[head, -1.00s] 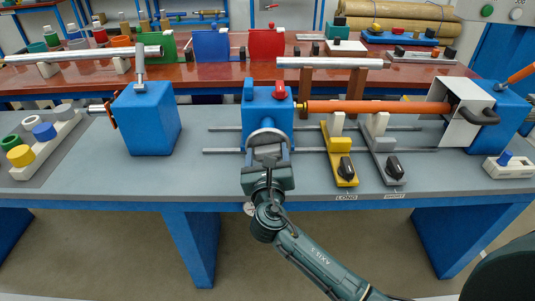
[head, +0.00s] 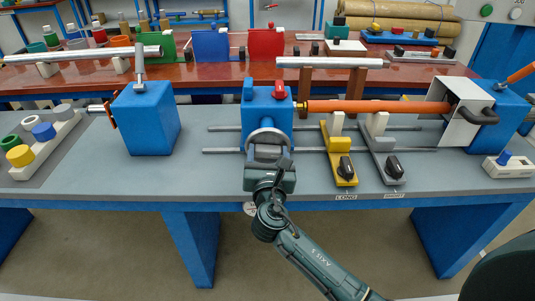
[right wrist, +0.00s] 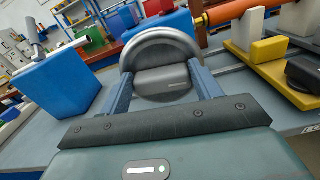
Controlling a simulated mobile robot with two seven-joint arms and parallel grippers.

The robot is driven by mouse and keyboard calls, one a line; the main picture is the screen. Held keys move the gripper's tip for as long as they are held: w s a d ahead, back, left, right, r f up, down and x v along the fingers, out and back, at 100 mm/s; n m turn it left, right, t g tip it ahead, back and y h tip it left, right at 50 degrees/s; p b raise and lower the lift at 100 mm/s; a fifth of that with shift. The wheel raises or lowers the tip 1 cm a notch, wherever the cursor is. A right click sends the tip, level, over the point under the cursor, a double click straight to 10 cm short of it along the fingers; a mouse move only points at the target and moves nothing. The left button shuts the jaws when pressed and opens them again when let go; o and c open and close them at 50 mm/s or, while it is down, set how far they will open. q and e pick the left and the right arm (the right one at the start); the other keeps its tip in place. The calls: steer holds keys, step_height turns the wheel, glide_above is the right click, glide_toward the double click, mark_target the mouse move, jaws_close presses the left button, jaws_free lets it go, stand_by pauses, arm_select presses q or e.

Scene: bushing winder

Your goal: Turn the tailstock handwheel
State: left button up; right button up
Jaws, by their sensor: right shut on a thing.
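The blue tailstock block (head: 281,118) stands on two rails near the middle of the bench, with a red knob (head: 281,89) on top. Its grey handwheel (head: 267,133) faces me on the front side. My right gripper (head: 268,156) is at the wheel from the front, shut on it. In the right wrist view, the curved rim of the handwheel (right wrist: 160,36) arches above and between the two blue-grey fingers (right wrist: 161,88). The exact contact at the fingertips is partly hidden. My left gripper is out of view.
An orange roll (head: 375,107) extends right from the tailstock. A yellow slide (head: 340,160) and a grey slide (head: 385,160) with black knobs sit to the right. A blue headstock block (head: 147,122) stands left, with free bench between.

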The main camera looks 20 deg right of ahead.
steer(key=m, duration=0.2)
steer(key=m+b, duration=0.1)
steer(key=m, duration=0.3)
steer(key=shift+d+f+b, duration=0.15)
steer(key=shift+d+b, duration=0.15)
steer(key=shift+b, duration=0.05)
steer(key=shift+m+b, duration=0.35)
steer(key=shift+m, duration=0.85)
steer(key=shift+s+d+m, duration=0.1)
steer(key=shift+m, duration=0.6)
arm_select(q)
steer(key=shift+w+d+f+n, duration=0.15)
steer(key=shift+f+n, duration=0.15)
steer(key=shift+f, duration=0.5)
arm_select(e)
steer(key=o, duration=1)
steer(key=shift+f, duration=0.1)
